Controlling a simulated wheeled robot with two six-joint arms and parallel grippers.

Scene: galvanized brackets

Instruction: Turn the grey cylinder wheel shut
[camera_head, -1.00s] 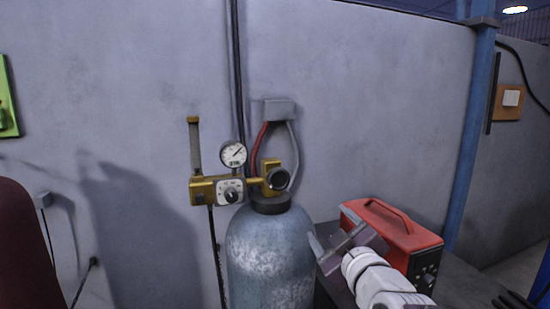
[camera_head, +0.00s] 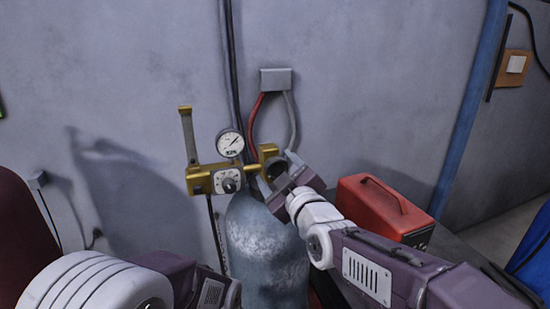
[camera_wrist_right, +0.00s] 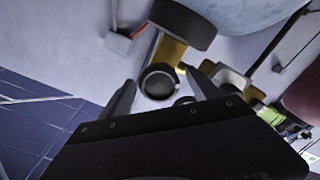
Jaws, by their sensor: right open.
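The grey gas cylinder (camera_head: 262,245) stands upright against the wall, with a brass valve and regulator (camera_head: 200,183) at its top. Its round dark wheel (camera_wrist_right: 158,84) shows in the right wrist view, on the end of the brass valve. My right gripper (camera_head: 279,172) is at the valve, its fingers open and partly covering the wheel in the head view. In the right wrist view the open fingers (camera_wrist_right: 158,79) lie on either side of the wheel, with gaps left and right. I cannot tell how deep they reach around it. My left gripper is out of view.
A pressure gauge (camera_head: 230,142) sits above the regulator. A red hose and a grey hose run from a wall box (camera_head: 276,79) down behind the valve. A red machine (camera_head: 385,207) stands right of the cylinder, behind my right forearm.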

